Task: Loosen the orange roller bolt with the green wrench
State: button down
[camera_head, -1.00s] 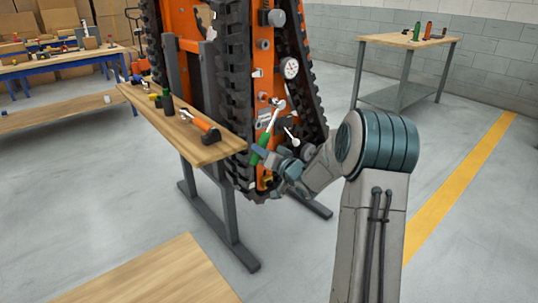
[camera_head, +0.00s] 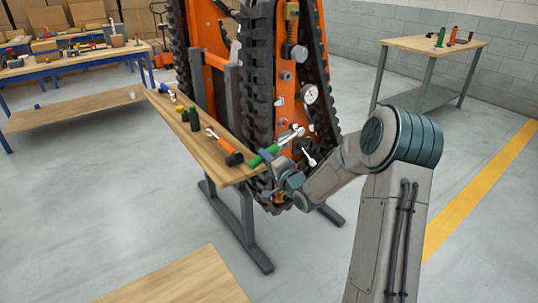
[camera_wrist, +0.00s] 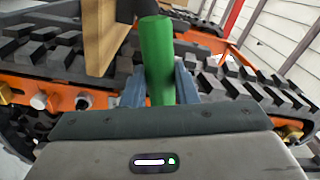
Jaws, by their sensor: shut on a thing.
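The green wrench (camera_head: 264,156) has a green handle and a silver shaft that runs up and right to the side of the orange tracked carrier (camera_head: 285,75). Its head is at the carrier's side; whether it sits on the orange roller bolt I cannot tell. My gripper (camera_head: 276,172) is shut on the green handle. The wrist view shows the handle (camera_wrist: 157,60) upright between my two fingers.
A wooden bench (camera_head: 212,152) beside the carrier holds several tools, including an orange-handled one (camera_head: 222,142). Its near end is close to the wrench handle. Black tracks (camera_head: 262,60) flank the orange frame. A table (camera_head: 435,42) stands at the back right. The floor on the right is open.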

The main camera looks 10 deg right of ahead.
jog(key=shift+s+a+r+m+p, duration=0.1)
jog(key=shift+a+r+m+p, duration=0.05)
jog(key=shift+r+m+p, duration=0.6)
jog(key=shift+s+a+r+m+p, duration=0.15)
jog(key=shift+r+m+p, duration=0.3)
jog(key=shift+r+p, duration=0.5)
jog(key=shift+w+a+r+m+p, duration=0.1)
jog(key=shift+a+r+m+p, duration=0.1)
jog(key=shift+r+m+p, duration=0.6)
jog(key=shift+f+x, duration=0.1)
jog(key=shift+x, duration=0.65)
jog(key=shift+f+x, duration=0.15)
jog(key=shift+x, duration=0.6)
dwell(1.8)
jog(key=c, duration=2.1)
grip_release()
jog(key=shift+a, duration=0.1)
jog(key=shift+f+n+b, duration=0.1)
jog(key=shift+n+b, duration=0.2)
jog(key=shift+b, duration=0.1)
grip_shut()
jog(key=shift+f+n+b, duration=0.5)
jog(key=shift+f+b, duration=0.15)
jog(key=shift+b, duration=0.3)
jog(key=shift+f, duration=0.15)
jog(key=shift+f+n+b, duration=0.6)
jog(key=shift+f+b, duration=0.1)
jog(key=shift+b, duration=0.4)
jog(key=shift+f, duration=0.1)
